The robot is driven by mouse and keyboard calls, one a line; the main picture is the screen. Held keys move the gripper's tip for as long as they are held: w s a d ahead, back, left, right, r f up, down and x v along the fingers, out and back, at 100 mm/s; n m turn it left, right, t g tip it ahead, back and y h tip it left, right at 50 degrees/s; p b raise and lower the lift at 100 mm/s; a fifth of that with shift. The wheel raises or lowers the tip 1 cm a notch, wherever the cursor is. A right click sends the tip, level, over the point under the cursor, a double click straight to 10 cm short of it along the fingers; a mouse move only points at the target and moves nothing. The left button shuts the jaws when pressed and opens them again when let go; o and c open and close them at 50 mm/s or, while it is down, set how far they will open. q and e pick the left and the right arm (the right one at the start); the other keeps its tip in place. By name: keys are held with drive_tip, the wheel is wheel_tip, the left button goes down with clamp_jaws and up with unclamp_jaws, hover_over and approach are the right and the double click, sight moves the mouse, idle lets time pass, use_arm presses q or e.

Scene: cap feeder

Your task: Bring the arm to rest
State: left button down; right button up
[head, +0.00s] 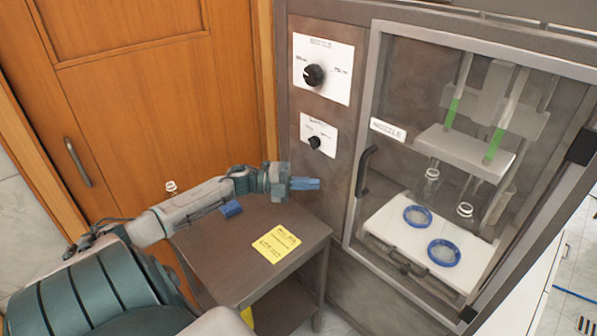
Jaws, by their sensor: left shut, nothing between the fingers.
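My left arm comes in from the lower left and reaches over a small dark side table (215,262). My left gripper (305,183) has blue fingertips, points right toward the machine's front, and is shut and empty. It appears above the table, apart from the machine's panel and door handle. My right gripper is not in view.
A cap feeder machine (333,192) stands at right, with two knobs, a dark door handle (363,171) and a glazed front. Inside are two blue-rimmed dishes (443,253) and clear bottles (427,186). A yellow note (276,244) lies on the table. A wooden door (150,110) stands behind.

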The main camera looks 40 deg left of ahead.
use_arm(q)
drive_tip(key=s+d+f+n+t+y, duration=0.1)
drive_tip(key=s+d+f+n+y, duration=0.45)
drive_tip(key=n, duration=0.45)
drive_tip(key=s+d+f+n+t+y, duration=0.2)
drive_tip(key=d+f+n+y, duration=0.2)
drive_tip(key=f+n+y, duration=0.4)
drive_tip(key=s+d+f+n+g, duration=0.1)
drive_tip(key=s+d+n+g, duration=0.4)
drive_tip(key=s, duration=0.6)
drive_tip(key=s+d+f+n+g, duration=0.1)
drive_tip(key=s+d+n+g, duration=0.4)
drive_tip(key=s, duration=0.6)
wheel_tip(320, 180, down, 32)
drive_tip(key=a+g, duration=0.2)
drive_tip(key=g, duration=0.1)
drive_tip(key=s+f, duration=1.8)
drive_tip(key=shift+s+a+m+g+y, duration=0.3)
drive_tip(key=shift+s+a+y, duration=0.1)
drive_tip(key=shift+y, duration=0.05)
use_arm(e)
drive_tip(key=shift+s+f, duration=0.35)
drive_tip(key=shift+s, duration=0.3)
